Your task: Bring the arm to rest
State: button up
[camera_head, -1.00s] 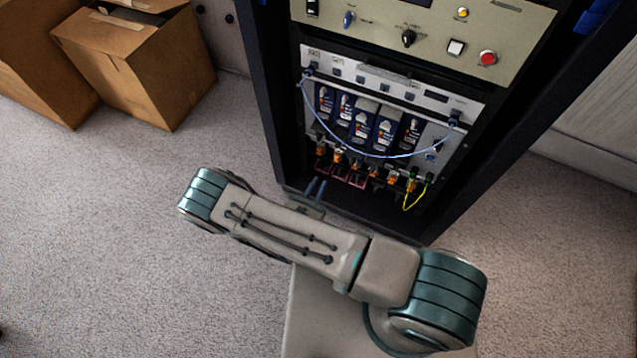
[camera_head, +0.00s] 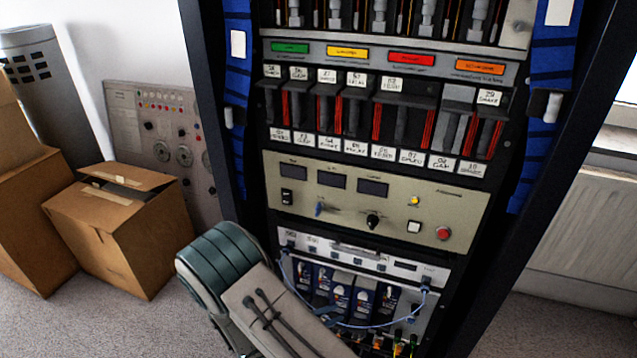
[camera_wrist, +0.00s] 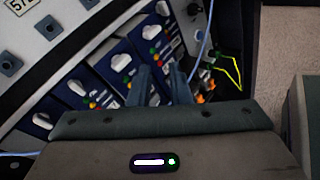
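My arm shows in the camera_head view at the bottom, with a teal-banded joint (camera_head: 220,265) and a beige link (camera_head: 280,315) running down to the right, in front of the rack's lower left. Nothing is seen held. Behind the fingers is the module panel with blue units (camera_wrist: 118,65), and I cannot tell whether they touch it.
A tall dark rack (camera_head: 215,110) holds a switch panel (camera_head: 460,215), breakers and a lower module bay with a looped blue cable (camera_head: 375,325). Cardboard boxes (camera_head: 125,235) stand left on carpet. A yellow wire (camera_wrist: 238,75) hangs right of my fingers. Carpet at right (camera_head: 515,325) is clear.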

jog(key=s+d+r+m+g+y+p, duration=0.1)
jog(key=s+d+r+m+y+p, duration=0.3)
jog(key=r, duration=1)
jog(key=s+d+r+m+g+y+p, duration=0.2)
jog(key=s+d+r+m+y+p, duration=0.2)
jog(key=r+m, duration=0.5)
jog(key=s+d+r+m+g+y+p, duration=0.2)
jog(key=s+d+r+m+y+p, duration=0.2)
jog(key=r, duration=1.6)
jog(key=s+m+y+p, duration=0.1)
jog(key=s+m+p, duration=0.1)
jog(key=m+p, duration=0.1)
jog(key=shift+s+d+r+m+y+p, duration=0.2)
jog(key=shift+r+m+y+p, duration=0.1)
jog(key=shift+r, duration=0.1)
